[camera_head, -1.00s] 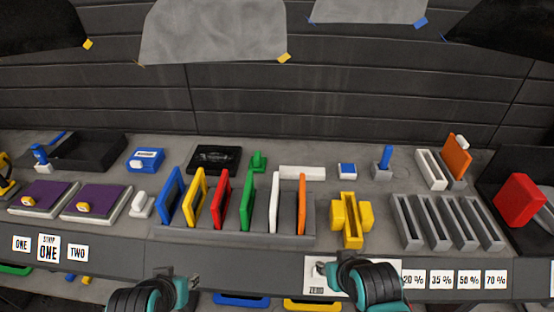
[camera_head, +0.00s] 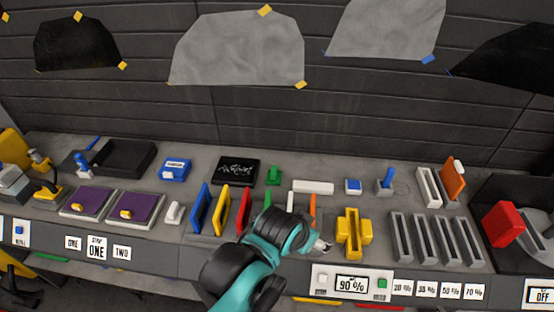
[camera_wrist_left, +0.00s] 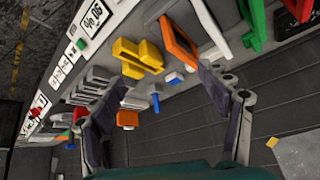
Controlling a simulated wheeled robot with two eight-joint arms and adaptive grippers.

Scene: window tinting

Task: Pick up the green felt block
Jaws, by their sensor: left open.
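A small green block (camera_head: 273,175) with a raised top stands on the bench behind the rack, right of the black box. An upright green piece (camera_head: 262,207) is in the rack, partly hidden by my left arm; I cannot tell by look which is felt. In the left wrist view the green block (camera_wrist_left: 281,23) is at the top right, beyond the rack's green piece (camera_wrist_left: 254,25). My left gripper (camera_head: 322,246) is in front of the rack's right end, beside the yellow holder. In the wrist view its two fingers (camera_wrist_left: 165,118) are apart with nothing gripped. My right gripper is out of view.
The rack's blue (camera_head: 200,208), yellow (camera_head: 221,210) and red (camera_head: 243,208) pieces stand left of my arm. The yellow holder (camera_head: 352,233) is right of my gripper, with grey slots (camera_head: 432,240) beyond. A white bar (camera_head: 313,187) lies behind the rack.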

